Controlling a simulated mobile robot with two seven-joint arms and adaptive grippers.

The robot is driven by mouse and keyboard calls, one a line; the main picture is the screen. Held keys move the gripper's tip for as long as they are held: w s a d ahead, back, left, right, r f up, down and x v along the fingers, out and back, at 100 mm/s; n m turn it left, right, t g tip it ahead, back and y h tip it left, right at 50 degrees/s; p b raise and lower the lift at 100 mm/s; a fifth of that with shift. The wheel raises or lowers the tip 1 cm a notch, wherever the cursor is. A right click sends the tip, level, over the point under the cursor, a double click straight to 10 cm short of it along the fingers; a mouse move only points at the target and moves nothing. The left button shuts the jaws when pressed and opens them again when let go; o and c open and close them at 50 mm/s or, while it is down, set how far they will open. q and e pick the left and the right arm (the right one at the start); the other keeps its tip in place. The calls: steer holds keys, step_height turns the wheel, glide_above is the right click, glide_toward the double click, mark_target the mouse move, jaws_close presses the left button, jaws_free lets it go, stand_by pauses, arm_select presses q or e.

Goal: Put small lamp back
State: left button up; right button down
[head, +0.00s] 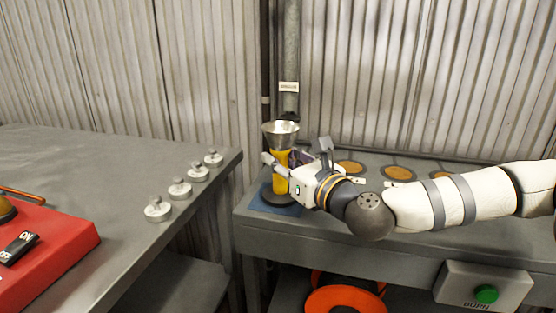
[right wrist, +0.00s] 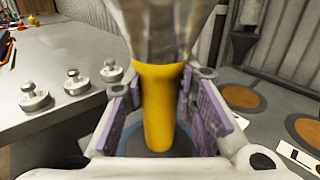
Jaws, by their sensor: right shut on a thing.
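My right gripper (head: 283,170) comes in from the right and is shut around the yellow body. In the right wrist view the yellow body (right wrist: 158,105) sits between the purple finger pads. My left gripper is not in view.
Several metal knobs (head: 180,188) stand along the left table's edge (head: 110,165), with a red switch box (head: 60,250) nearby. A gap separates the tables. Round brown discs (head: 398,173) lie on the right bench. A green button (head: 486,294) is on its front. A vertical pipe (head: 290,50) stands behind.

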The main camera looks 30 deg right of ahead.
steer(key=c, duration=1.6)
jaws_free()
steer(key=shift+f, duration=0.15)
steer(key=shift+c, duration=0.2)
steer(key=o, duration=0.3)
